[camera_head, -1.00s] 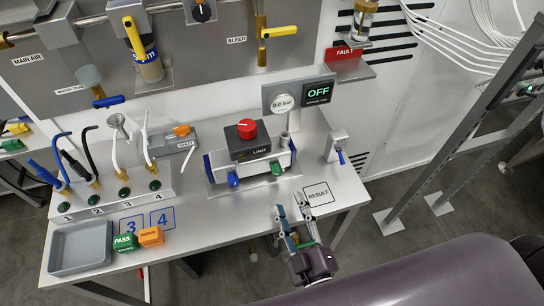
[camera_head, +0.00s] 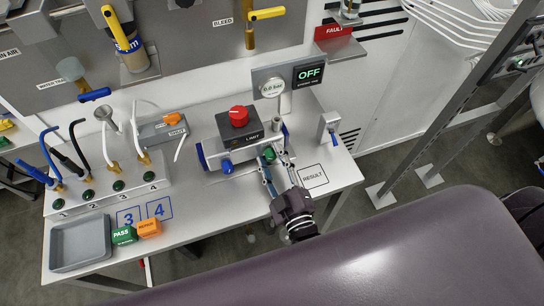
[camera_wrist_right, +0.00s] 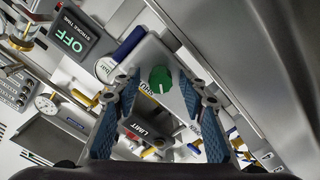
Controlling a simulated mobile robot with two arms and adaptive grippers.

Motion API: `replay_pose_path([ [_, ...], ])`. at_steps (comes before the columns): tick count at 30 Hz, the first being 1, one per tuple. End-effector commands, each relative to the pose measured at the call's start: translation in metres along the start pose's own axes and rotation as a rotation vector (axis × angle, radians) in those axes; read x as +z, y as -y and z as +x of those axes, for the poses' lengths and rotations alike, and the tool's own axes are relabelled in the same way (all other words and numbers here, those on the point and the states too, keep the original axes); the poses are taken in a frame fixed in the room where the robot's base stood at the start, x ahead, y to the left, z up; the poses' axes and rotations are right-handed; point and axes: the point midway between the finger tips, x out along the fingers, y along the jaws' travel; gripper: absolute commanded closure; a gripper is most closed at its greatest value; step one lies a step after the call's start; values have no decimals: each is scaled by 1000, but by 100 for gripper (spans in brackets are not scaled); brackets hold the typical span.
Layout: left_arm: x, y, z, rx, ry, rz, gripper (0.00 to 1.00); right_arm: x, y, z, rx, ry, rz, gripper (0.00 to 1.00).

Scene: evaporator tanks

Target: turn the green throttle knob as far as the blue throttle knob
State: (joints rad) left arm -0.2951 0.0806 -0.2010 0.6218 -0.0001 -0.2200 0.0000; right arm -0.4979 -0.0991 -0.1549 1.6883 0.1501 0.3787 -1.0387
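The green throttle knob (camera_head: 268,153) is on the right part of the front of the grey unit with blue ends and a red button on top. The blue throttle knob (camera_head: 227,166) is on the same front, to its left. My right gripper (camera_head: 277,166) is open at the green knob, its fingers pointing at the unit. In the right wrist view the green knob (camera_wrist_right: 160,79) shows between the two open fingers (camera_wrist_right: 160,82), with a gap on each side. I cannot read how far either knob is turned. My left gripper is not in view.
The red button (camera_head: 238,116) sits on the LIMIT box above the knobs. The gauge (camera_head: 271,87) and OFF display (camera_head: 309,74) stand behind. A RESULT square (camera_head: 313,177) is right of my gripper. A grey tray (camera_head: 80,264) and PASS block (camera_head: 123,235) are at left.

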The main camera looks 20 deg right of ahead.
Motion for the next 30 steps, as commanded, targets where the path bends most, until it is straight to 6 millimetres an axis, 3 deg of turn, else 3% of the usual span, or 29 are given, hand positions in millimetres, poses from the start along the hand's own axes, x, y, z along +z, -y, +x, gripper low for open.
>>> replay_pose_path([
  [6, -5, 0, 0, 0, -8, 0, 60, 0, 0, 0, 0, 1, 0, 61],
  [17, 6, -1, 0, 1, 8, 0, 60, 0, 0, 0, 0, 0, 0, 100],
  [30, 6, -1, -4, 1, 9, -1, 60, 0, 0, 0, -1, 0, 94, 100],
])
